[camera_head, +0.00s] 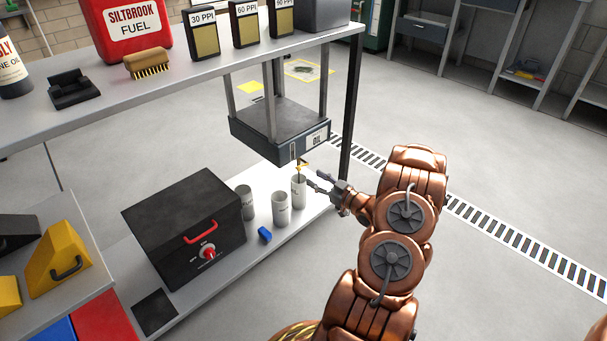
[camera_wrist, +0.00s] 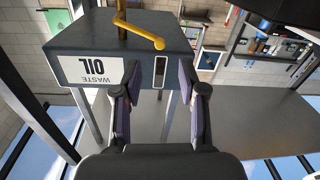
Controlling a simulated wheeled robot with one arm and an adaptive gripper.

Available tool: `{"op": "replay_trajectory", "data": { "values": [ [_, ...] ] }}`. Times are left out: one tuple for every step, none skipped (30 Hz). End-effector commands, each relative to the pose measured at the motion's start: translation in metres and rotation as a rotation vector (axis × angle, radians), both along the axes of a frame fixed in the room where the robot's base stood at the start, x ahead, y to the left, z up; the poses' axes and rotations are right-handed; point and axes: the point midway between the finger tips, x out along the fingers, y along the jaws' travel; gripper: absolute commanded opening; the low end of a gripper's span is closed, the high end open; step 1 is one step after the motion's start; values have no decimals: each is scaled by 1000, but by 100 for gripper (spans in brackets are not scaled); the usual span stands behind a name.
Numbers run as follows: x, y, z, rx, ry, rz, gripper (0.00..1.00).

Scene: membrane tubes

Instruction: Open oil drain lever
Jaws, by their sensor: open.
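The dark grey waste oil box (camera_head: 268,136) hangs under the upper shelf, with a white OIL label on its front. A yellow bent lever (camera_head: 301,167) sticks out below its front near the label. In the wrist view, the box (camera_wrist: 180,42) appears upside down and the yellow lever (camera_wrist: 139,31) crosses the upper part of the picture. My gripper (camera_head: 318,181) is just right of the lever in the head view. In the wrist view my gripper (camera_wrist: 160,70) is open and empty, with its fingers spread before the box's slotted gauge. The lever is not between the fingers.
Several pale cups, one (camera_head: 298,190) beneath the lever, stand on the lower white shelf. A blue block (camera_head: 264,234) and a black box (camera_head: 180,225) with a red handle are left of them. A shelf post (camera_head: 350,105) rises right of the oil box.

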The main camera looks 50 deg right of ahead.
Motion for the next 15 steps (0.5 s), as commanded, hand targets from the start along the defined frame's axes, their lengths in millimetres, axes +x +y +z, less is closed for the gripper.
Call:
{"op": "replay_trajectory", "data": {
  "values": [
    [8, 2, -2, -1, -1, 3, 41],
    [12, 2, -2, -1, -1, 3, 41],
    [18, 2, -2, -2, -1, 4, 41],
    [22, 3, -2, -2, -1, 4, 41],
    [26, 2, -2, -3, -1, 3, 41],
    [32, 3, -2, -2, -2, 3, 41],
    [36, 3, -2, -2, -2, 3, 41],
    [39, 3, -2, -1, -2, 3, 41],
    [44, 3, -2, -2, -1, 2, 41],
    [47, 3, -2, -2, -1, 1, 41],
    [50, 3, -2, -3, -1, 1, 41],
    [53, 3, -1, -3, 0, 1, 41],
    [55, 3, -1, -3, 0, 1, 41],
    [57, 3, -1, -2, 1, 1, 41],
    [60, 3, -1, -2, 1, 1, 41]
  ]
}}
